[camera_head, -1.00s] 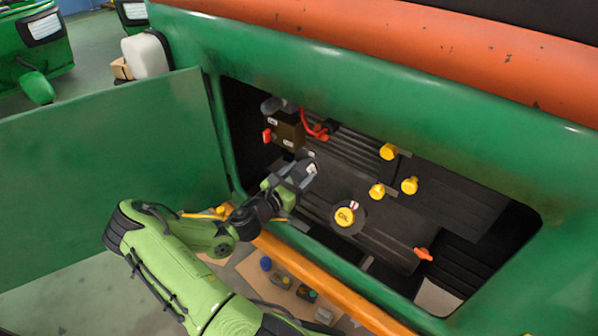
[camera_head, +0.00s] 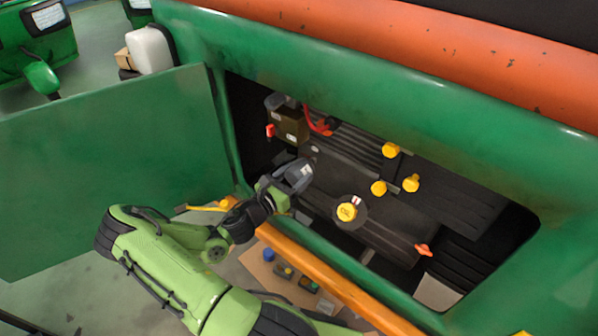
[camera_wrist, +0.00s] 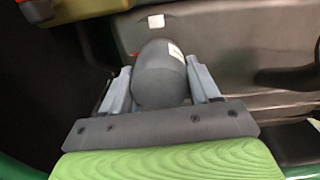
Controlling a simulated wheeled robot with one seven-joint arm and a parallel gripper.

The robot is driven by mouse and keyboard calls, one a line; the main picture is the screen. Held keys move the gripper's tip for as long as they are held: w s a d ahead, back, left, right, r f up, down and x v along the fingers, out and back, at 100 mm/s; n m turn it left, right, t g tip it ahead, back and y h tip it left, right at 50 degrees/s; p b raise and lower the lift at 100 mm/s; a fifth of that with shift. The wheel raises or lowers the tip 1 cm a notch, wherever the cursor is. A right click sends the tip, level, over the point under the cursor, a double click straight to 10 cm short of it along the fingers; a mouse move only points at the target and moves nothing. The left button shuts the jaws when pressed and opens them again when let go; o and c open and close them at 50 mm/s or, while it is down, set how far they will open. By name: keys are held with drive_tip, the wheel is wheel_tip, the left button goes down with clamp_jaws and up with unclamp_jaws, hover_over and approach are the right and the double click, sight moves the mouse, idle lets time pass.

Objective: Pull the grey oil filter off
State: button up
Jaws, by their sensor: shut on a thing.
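The grey oil filter (camera_wrist: 158,82) is a dark grey cylinder with a small white label, standing between my gripper's fingers in the wrist view. My gripper (camera_wrist: 161,72) is shut on it, with one light grey finger on each side. In the head view the filter (camera_head: 297,171) shows at the left part of the engine opening, below the battery, held by my gripper (camera_head: 290,181). Its far end is hard to make out, so I cannot tell whether it still touches the engine.
The engine bay holds a brown battery (camera_head: 289,127) with a red cable, yellow caps (camera_head: 391,150), an oil cap (camera_head: 347,212) and an orange handle (camera_head: 424,250). The open green door (camera_head: 110,175) stands left. An orange bar (camera_head: 330,285) runs below the opening. Bottles stand on cardboard below.

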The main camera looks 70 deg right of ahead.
sight(291, 180)
drive_tip(key=shift+a, duration=0.2)
drive_tip(key=shift+v, duration=2.55)
